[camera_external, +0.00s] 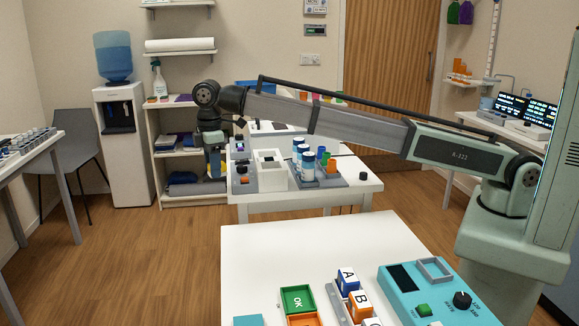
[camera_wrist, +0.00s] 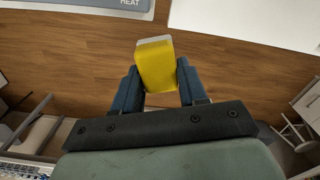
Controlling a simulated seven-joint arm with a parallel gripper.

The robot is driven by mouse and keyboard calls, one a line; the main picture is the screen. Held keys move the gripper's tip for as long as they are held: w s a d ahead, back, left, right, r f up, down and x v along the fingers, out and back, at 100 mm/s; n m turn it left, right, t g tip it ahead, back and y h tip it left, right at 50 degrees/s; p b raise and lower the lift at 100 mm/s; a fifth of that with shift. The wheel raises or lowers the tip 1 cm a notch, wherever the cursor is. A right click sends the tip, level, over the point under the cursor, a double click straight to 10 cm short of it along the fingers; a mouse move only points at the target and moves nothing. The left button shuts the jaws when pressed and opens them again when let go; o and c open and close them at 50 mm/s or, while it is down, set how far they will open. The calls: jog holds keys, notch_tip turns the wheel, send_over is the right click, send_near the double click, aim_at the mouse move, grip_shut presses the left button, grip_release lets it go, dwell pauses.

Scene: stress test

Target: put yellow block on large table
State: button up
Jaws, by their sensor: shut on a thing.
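The yellow block (camera_wrist: 157,68) is held between the two blue fingers of my gripper (camera_wrist: 158,75) in the wrist view. Wooden floor shows behind the block, with white table edges at the top of that view. In the external view my gripper (camera_external: 214,163) hangs at the far left end of my arm, by the left edge of the middle white table (camera_external: 350,190); the block is too small to make out there. A front white table (camera_external: 270,255) is nearest the external camera. I cannot tell from the pictures which is the large table.
The middle table holds a white open box (camera_external: 271,178), blue-and-white bottles (camera_external: 307,165) and a grey tray. Shelves stand behind my gripper.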

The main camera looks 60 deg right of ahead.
jog(key=s+a+f+n, duration=0.2)
jog(key=s+a+f, duration=0.1)
jog(key=s+a, duration=0.95)
jog(key=m, duration=0.6)
send_over(247, 274)
jog(key=shift+s+a+f, duration=0.1)
jog(key=shift+f, duration=1.1)
jog(key=shift+f, duration=5)
jog(key=shift+f, duration=0.1)
jog(key=o, duration=1)
jog(key=shift+o, duration=0.2)
